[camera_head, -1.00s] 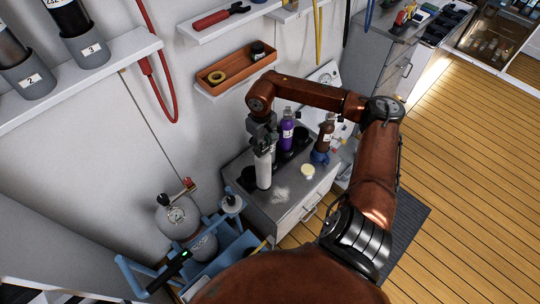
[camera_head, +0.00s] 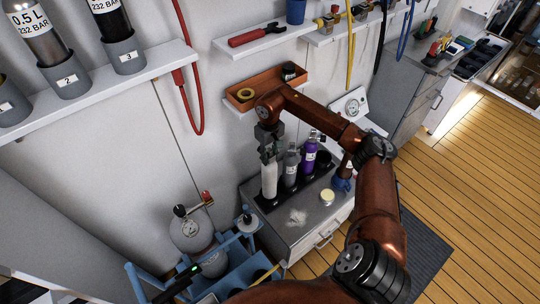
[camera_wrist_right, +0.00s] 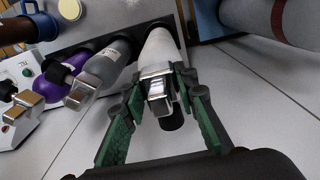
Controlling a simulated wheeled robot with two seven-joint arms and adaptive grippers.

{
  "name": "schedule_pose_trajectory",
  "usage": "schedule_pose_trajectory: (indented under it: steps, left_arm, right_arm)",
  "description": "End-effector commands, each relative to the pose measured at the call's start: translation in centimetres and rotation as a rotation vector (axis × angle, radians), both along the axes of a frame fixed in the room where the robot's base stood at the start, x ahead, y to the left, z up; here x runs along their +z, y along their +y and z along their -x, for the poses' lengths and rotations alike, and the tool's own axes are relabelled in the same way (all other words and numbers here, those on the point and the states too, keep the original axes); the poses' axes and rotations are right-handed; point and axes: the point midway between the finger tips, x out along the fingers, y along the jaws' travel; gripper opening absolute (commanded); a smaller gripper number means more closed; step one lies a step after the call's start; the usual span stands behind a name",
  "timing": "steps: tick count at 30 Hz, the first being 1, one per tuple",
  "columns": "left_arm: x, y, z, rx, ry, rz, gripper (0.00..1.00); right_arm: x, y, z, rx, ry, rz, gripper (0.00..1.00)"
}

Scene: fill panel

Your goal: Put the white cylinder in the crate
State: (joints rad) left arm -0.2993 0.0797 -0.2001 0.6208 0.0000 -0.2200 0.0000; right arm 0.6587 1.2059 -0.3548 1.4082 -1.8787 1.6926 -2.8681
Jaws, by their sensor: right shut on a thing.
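The white cylinder (camera_head: 269,180) is upright at the left end of a black holder (camera_head: 266,205) on the grey counter. Its lower end meets the holder in the picture; I cannot tell whether it is seated or just above. My right gripper (camera_head: 268,145) is above it, shut on its metal valve. In the right wrist view, the gripper's green-padded fingers (camera_wrist_right: 160,108) flank the valve, and the white body (camera_wrist_right: 162,48) points away. A blue open-topped container (camera_head: 232,282), possibly the crate, is low at the left, partly cut off. My left gripper is out of view.
A grey cylinder (camera_head: 291,166) and a purple cylinder (camera_head: 309,155) stand close to the right of the white one. A shelf tray (camera_head: 253,92) hangs behind. The counter's front has free room.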

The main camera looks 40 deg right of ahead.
Motion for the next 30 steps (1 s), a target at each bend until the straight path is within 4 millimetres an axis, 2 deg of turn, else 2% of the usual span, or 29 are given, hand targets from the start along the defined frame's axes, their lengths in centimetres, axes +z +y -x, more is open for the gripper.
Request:
schedule_pose_trajectory:
  steps: [5,15,30]
  left_arm:
    - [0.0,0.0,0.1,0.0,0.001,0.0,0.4]
    - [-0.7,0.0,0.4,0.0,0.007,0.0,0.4]
    - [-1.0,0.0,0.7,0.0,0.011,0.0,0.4]
  right_arm:
    - [-0.2,0.0,-0.1,0.0,-0.006,-0.001,0.0]
    - [-4.4,0.1,-0.2,-0.001,-0.006,-0.004,0.0]
    - [-5.0,0.0,-0.6,0.0,-0.006,0.0,0.0]
